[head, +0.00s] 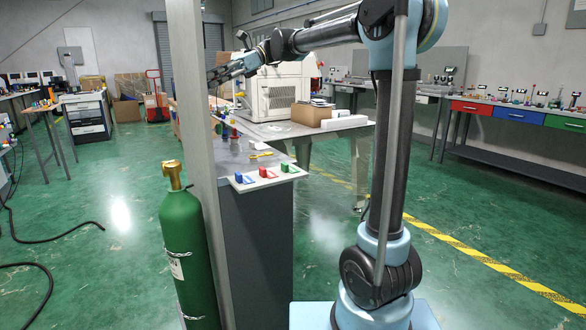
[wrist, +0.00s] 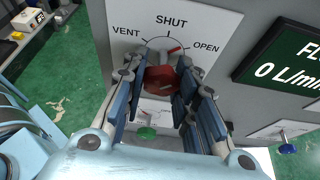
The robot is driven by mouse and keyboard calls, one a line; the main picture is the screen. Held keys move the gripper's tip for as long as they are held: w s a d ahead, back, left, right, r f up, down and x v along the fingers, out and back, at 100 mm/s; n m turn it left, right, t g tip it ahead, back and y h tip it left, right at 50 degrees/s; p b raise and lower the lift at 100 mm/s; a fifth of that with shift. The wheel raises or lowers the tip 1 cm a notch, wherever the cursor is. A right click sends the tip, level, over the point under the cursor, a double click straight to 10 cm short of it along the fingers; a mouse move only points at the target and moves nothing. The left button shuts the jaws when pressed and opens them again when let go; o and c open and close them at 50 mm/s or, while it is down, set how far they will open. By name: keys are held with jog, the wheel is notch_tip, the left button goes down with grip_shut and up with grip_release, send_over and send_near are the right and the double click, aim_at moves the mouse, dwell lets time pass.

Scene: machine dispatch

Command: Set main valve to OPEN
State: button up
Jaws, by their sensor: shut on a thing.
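The main valve is a red knob (wrist: 160,78) on a pale dial plate (wrist: 125,18) marked VENT, SHUT and OPEN in the wrist view. Its red pointer (wrist: 175,49) points up and to the right, apparently between SHUT and OPEN; the fingers crowd the dial, so its exact angle is hard to read. My gripper (wrist: 161,82) has its blue-grey fingers on both sides of the knob, shut on it. In the head view my gripper (head: 218,76) reaches left to the tall grey post, and the dial is not visible there.
A dark display (wrist: 290,60) right of the dial reads 0 L/min. A green knob (wrist: 147,132) sits below the valve, and a blue knob (wrist: 286,148) lower right. In the head view a green gas cylinder (head: 188,255) stands beside the post (head: 197,150). Green floor is open at left.

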dwell(0.4)
jog(key=shift+s+m+g+h, duration=0.1)
jog(key=shift+m+g+h, duration=0.2)
jog(key=shift+m+g, duration=0.35)
jog(key=o, duration=1)
jog(key=shift+d, duration=0.1)
jog(key=w+d, duration=0.2)
jog(key=d, duration=0.1)
jog(key=shift+d, duration=0.1)
